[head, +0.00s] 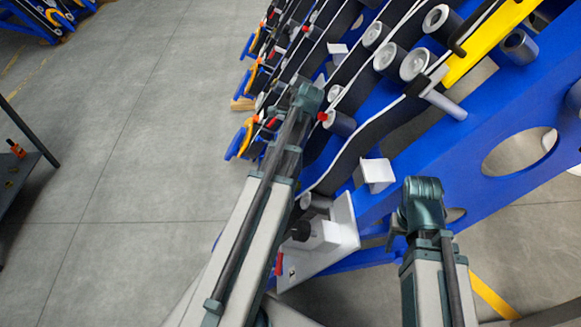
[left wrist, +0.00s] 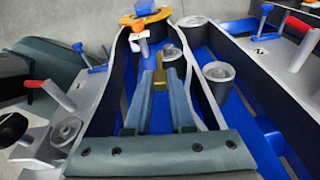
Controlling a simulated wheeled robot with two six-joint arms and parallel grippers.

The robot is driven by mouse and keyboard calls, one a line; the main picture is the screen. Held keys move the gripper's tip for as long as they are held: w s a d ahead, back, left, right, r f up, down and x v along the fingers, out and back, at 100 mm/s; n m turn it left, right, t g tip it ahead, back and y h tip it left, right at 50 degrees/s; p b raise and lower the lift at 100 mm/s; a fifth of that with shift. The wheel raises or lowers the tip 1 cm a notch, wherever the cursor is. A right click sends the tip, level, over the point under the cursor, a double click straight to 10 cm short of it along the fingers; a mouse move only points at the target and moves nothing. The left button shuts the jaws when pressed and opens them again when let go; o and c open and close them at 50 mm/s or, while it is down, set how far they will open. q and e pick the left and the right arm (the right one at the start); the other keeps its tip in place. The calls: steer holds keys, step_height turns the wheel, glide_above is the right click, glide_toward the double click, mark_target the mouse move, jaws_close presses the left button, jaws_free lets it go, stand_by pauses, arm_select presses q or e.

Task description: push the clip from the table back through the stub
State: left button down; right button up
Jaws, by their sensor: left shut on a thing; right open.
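My left gripper (left wrist: 160,72) is shut on a small brass-coloured piece, which I take as the clip (left wrist: 160,78); its ends are mostly hidden by the fingers. In the head view my left gripper (head: 308,97) reaches over the belts and rollers of the chassis, and its fingertips are hidden. Just beyond the fingers in the left wrist view stand a white piece with an orange part (left wrist: 140,42) and a grey roller end (left wrist: 172,53). I cannot tell which part is the stub. My right gripper (head: 422,205) is open, low over the chassis at the right, its fingers barely visible.
The blue chassis frame (head: 455,145) fills the right, with black belts, rollers and a yellow bar (head: 490,40). A white bracket (head: 376,174) stands between my arms. A grey table (head: 28,165) with an orange item (head: 17,149) is at the far left. The floor between is clear.

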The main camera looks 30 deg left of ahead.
arm_select(q)
steer(key=w+f, duration=0.1)
steer(key=w+f+h+b, duration=0.1)
steer(key=w+f+n+h+b, duration=0.1)
steer(key=f, duration=0.1)
steer(key=shift+d+t, duration=0.2)
steer(key=shift+t, duration=0.2)
arm_select(e)
step_height(320, 180, down, 3)
steer(key=shift+f, duration=0.15)
arm_select(q)
steer(key=f+b, duration=0.1)
steer(key=a+f+b, duration=0.1)
steer(key=s+f+b, duration=0.1)
steer(key=shift+a+f, duration=0.2)
steer(key=shift+s+a+f+b, duration=0.15)
steer(key=shift+a+f+b, duration=0.1)
steer(key=shift+f+b, duration=0.25)
steer(key=shift+r, duration=0.1)
arm_select(e)
step_height(320, 180, down, 4)
arm_select(q)
steer(key=shift+a, duration=0.1)
arm_select(e)
steer(key=shift+f, duration=0.15)
